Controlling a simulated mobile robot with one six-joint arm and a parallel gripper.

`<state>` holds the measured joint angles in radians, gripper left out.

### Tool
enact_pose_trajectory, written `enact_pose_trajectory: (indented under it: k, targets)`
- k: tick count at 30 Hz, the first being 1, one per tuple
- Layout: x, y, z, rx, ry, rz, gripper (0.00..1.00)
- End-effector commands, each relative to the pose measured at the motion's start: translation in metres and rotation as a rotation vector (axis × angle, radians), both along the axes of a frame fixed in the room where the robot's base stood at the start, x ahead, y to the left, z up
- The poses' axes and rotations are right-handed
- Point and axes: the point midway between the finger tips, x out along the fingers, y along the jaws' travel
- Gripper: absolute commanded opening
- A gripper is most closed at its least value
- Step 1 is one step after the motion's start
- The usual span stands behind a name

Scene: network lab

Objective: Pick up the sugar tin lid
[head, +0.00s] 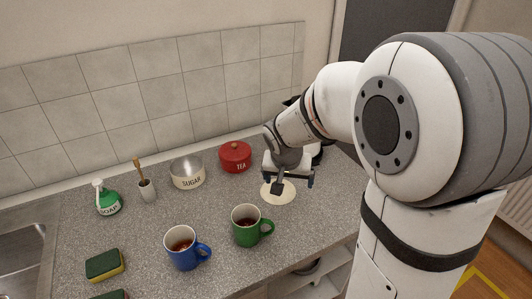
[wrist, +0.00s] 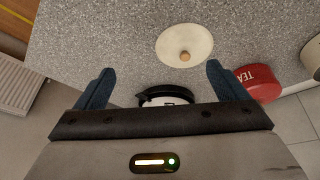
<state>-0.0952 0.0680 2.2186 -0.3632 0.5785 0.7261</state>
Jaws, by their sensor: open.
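The sugar tin lid is a round cream disc (head: 284,194) lying flat on the counter, partly covered by my gripper in the head view. In the wrist view the lid (wrist: 188,43) shows whole, with a small wooden knob at its middle. My gripper (head: 287,184) is open and empty. In the wrist view its two dark blue fingers (wrist: 160,78) point up the picture, and the lid lies beyond their tips, with bare counter around it. The sugar tin (head: 187,176) stands open, without a lid, to the left of the red tin.
The red tea tin (head: 235,158) stands close to the lid, behind and left. A green mug (head: 246,228) and a blue mug (head: 182,252) stand in front. A black-and-white object (wrist: 165,96) sits between the fingers in the wrist view. A soap bottle (head: 107,200) and sponge (head: 104,266) are left.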

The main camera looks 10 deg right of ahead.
Motion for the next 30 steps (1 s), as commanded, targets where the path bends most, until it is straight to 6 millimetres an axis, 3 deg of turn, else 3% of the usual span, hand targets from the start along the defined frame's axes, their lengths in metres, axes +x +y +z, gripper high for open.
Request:
enact_pose_trajectory:
  k: [3, 9, 23, 30]
  targets:
    - [0.033, 0.008, -0.020, 0.009, -0.018, -0.044, 1.00]
    - [0.060, 0.016, -0.041, 0.026, -0.044, -0.088, 1.00]
    - [0.078, 0.013, -0.081, 0.029, -0.046, -0.094, 1.00]
    - [0.088, 0.009, -0.111, 0.029, -0.047, -0.096, 1.00]
